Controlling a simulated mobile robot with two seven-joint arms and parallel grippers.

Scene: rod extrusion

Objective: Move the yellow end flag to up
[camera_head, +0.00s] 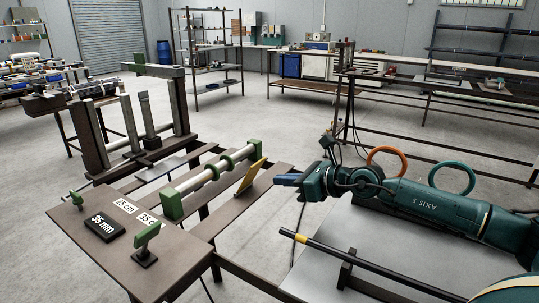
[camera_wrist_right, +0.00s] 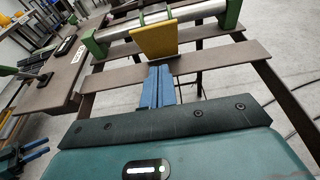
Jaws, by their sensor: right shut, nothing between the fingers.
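The yellow end flag (camera_head: 250,177) is a flat plate beside the silver rod with green holders (camera_head: 205,178). It leans at a slant in the head view. In the right wrist view the flag (camera_wrist_right: 154,41) stands just beyond my fingertips, its broad face toward me. My right gripper (camera_head: 277,180) is right of the flag, with a gap between them. In the wrist view its blue fingers (camera_wrist_right: 159,70) are together and empty. My left gripper (camera_wrist_right: 46,144) shows only at the lower left of the wrist view, blue fingers apart, away from the flag.
A brown table (camera_head: 140,285) at the front left bears a black "35 mm" display (camera_head: 104,227), white labels and a green-topped post (camera_head: 147,236). Dark cross bars (camera_wrist_right: 190,62) lie under the flag. A yellow-banded black rod (camera_head: 330,250) lies below my right arm.

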